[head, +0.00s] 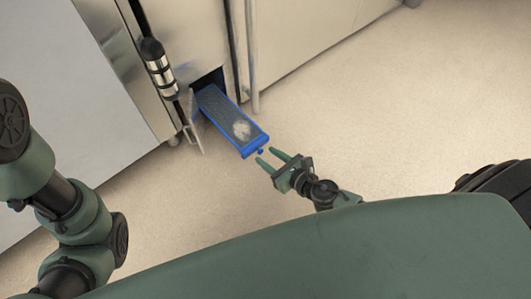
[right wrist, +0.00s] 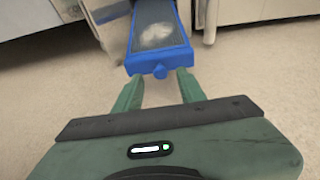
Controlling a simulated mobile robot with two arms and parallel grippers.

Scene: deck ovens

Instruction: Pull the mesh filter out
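The mesh filter (head: 222,110) has a blue frame and grey mesh with a pale dusty patch. It sticks well out of a dark slot low in the oven front, its inner end hidden in the slot. My left gripper is out of view; only my left arm shows.
A small flap door (head: 193,128) stands open left of the slot (head: 208,80). A steel oven front (head: 95,85) fills the left, with a dark and chrome handle (head: 158,68). Another steel panel (head: 300,35) is at the right. The beige floor (head: 400,110) is clear.

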